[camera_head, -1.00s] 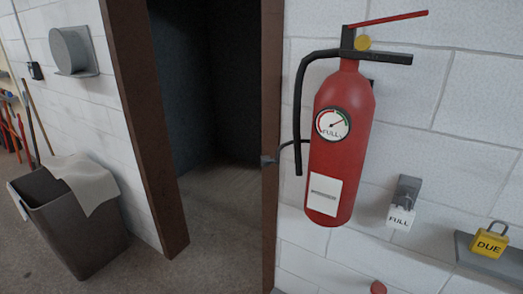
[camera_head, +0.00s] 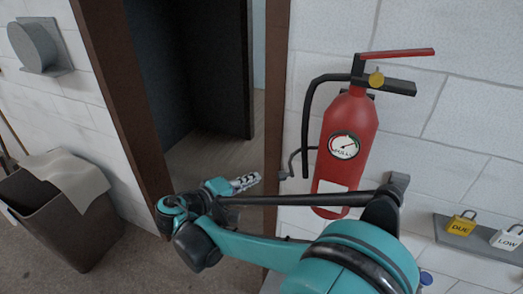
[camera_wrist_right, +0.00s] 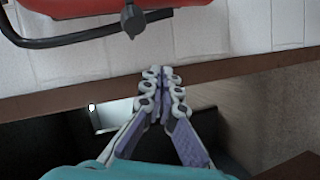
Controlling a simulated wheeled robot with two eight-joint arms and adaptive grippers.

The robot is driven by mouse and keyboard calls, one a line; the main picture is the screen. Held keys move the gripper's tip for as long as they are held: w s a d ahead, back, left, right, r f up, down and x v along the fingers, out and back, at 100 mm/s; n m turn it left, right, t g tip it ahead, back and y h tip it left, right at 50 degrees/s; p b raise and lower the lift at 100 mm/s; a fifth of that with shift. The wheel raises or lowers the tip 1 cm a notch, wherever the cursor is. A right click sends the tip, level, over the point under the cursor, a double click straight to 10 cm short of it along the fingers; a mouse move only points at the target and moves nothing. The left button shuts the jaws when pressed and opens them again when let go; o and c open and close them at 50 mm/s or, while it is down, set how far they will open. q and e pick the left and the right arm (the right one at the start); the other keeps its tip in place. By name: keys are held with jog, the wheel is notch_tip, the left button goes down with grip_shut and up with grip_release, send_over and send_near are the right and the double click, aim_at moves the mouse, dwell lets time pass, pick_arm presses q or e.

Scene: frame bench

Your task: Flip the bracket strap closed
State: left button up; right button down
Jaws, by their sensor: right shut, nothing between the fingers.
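The red fire extinguisher (camera_head: 349,122) hangs upright on the white block wall in the head view. The dark bracket strap (camera_head: 297,158) sticks out from its left side, swung open, with a knob-like end near the door frame. In the right wrist view part of the extinguisher (camera_wrist_right: 70,15) is at the top left, and a dark grey knobbed piece, apparently the strap end (camera_wrist_right: 132,20), is at the top. My right gripper (camera_head: 257,178) is shut and empty, left of and slightly below the strap end, apart from it; its fingertips (camera_wrist_right: 162,72) show closed together. My left gripper is out of view.
My right arm crosses before the extinguisher's base. A brown door frame (camera_head: 272,110) stands left of the strap, beside an open doorway. A shelf (camera_head: 448,232) holds a yellow DUE tag (camera_head: 461,224) and a white LOW tag (camera_head: 508,238). A bin (camera_head: 75,225) with a cloth stands left.

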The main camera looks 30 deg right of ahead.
jog(key=r, duration=0.1)
jog(key=w+a+r+h+p, duration=0.1)
jog(key=r, duration=0.1)
jog(key=a+r+m+h, duration=0.1)
jog(key=shift+w+a+r+p, duration=0.15)
jog(key=shift+a+p, duration=0.05)
jog(key=shift+p, duration=0.15)
jog(key=shift+d, duration=0.15)
jog(key=d+f+p, duration=0.1)
jog(key=d+f, duration=0.1)
jog(key=d, duration=0.9)
jog(key=shift+d, duration=0.15)
jog(key=shift+f, duration=0.1)
